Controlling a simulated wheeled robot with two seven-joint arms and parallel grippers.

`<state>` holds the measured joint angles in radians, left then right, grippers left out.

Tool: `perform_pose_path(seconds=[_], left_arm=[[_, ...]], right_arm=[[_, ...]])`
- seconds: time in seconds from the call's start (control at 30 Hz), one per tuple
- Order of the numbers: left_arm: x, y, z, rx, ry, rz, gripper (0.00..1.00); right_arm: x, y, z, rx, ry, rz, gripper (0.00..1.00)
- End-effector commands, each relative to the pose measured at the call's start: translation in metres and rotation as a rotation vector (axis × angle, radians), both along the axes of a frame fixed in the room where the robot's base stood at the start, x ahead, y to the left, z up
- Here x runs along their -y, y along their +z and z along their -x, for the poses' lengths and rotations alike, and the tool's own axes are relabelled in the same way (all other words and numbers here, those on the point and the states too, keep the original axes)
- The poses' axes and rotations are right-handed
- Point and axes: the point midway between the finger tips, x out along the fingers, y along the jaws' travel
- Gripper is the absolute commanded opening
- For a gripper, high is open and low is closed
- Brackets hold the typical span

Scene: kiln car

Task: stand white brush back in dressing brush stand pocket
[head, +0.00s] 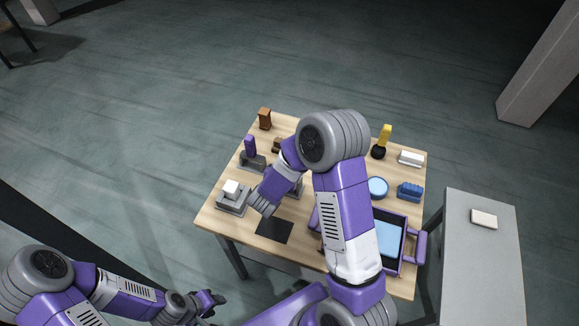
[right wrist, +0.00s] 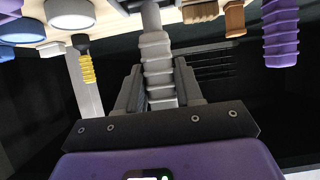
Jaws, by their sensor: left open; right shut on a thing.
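The white brush shows in the right wrist view as a pale ribbed handle (right wrist: 158,70) between the two dark fingers of my right gripper (right wrist: 158,88), which is shut on it. The brush's far end is cut off at the top of that view. In the head view my right arm reaches over the table, and its gripper (head: 264,201) hides most of what it holds. A grey stand (head: 252,162) holds an upright purple brush (head: 250,145); I take it for the dressing brush stand, but its pockets are too small to make out. My left gripper (head: 214,300) is open and empty, off the table's front left.
A white block on a grey base (head: 231,203) stands close left of my right gripper. A dark mat (head: 274,230) lies in front. A purple tray (head: 408,257), blue pieces (head: 409,191) and a yellow-handled tool (head: 384,135) are to the right. A grey side table (head: 480,265) adjoins.

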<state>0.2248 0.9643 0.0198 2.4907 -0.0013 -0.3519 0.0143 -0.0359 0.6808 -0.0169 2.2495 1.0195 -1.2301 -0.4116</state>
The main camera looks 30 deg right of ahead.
Motion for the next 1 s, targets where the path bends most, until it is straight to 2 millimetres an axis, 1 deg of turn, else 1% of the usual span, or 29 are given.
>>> perform_pose_path(seconds=[0.53,0.77,0.8,0.93,0.97,1.0], left_arm=[[0.000,-0.011,0.000,0.000,0.000,0.000,0.43],[0.000,-0.010,0.000,0.000,0.000,0.000,0.43],[0.000,-0.010,0.000,0.000,0.000,0.000,0.43],[0.000,-0.010,0.000,0.000,0.000,0.000,0.43],[0.000,-0.010,0.000,0.000,0.000,0.000,0.43],[0.000,-0.010,0.000,0.000,0.000,0.000,0.43]], right_arm=[[0.000,-0.014,0.000,0.001,0.001,0.000,0.00],[0.000,-0.014,0.000,0.001,0.001,0.000,0.00],[0.000,-0.014,0.000,0.001,0.001,0.000,0.42],[0.000,-0.014,0.000,0.001,0.001,0.000,0.62],[0.000,-0.014,0.000,0.001,0.001,0.000,0.66],[0.000,-0.014,0.000,0.001,0.001,0.000,0.66]])
